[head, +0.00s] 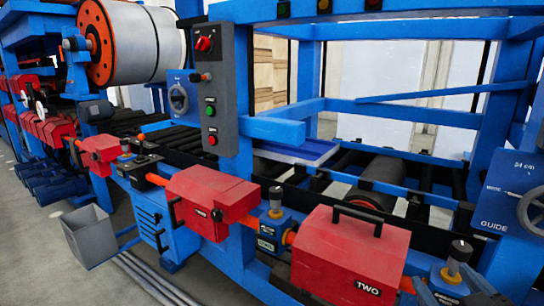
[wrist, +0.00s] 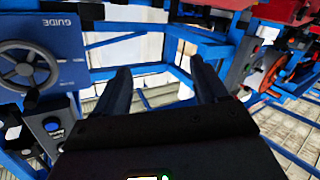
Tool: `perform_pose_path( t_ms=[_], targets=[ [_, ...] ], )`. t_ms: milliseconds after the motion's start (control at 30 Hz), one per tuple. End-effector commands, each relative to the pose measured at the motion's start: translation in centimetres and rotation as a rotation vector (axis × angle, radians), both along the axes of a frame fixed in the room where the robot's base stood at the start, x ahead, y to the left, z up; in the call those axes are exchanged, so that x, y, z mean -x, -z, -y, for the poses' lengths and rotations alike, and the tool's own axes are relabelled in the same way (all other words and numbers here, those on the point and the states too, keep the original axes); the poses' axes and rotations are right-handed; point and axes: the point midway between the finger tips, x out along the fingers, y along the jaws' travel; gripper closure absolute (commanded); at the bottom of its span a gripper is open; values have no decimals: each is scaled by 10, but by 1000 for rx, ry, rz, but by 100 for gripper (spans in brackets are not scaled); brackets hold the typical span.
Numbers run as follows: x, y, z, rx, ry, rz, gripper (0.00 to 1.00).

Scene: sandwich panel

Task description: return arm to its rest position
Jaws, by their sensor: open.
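My gripper (wrist: 160,88) shows in the wrist view, with two dark fingers apart and nothing between them. The wrist picture looks upside down, with the GUIDE lettering inverted. Beyond the fingers in the wrist view are blue frame bars and pale panels, apart from the fingers as far as I can tell.
A grey control box (head: 212,90) with a red switch hangs on the blue frame. Red covers (head: 352,262) line the front. A blue GUIDE panel (head: 508,200) with a handwheel (wrist: 27,68) stands at the right. A grey bin (head: 90,237) is at lower left, by open floor.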

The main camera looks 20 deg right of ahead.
Motion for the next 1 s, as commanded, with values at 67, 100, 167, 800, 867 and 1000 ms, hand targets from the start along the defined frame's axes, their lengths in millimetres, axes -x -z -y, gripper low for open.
perform_pose_path(
  t_ms=[67,100,167,800,867,1000],
  targets=[
    [21,21,-18,-17,-38,-21,28],
    [31,29,-27,-27,-58,-25,28],
    [47,40,-39,-44,-85,-32,28],
    [237,78,-134,-275,-280,-103,28],
    [248,76,-137,-291,-286,-106,28],
    [264,72,-141,-313,-293,-108,28]
  ],
)
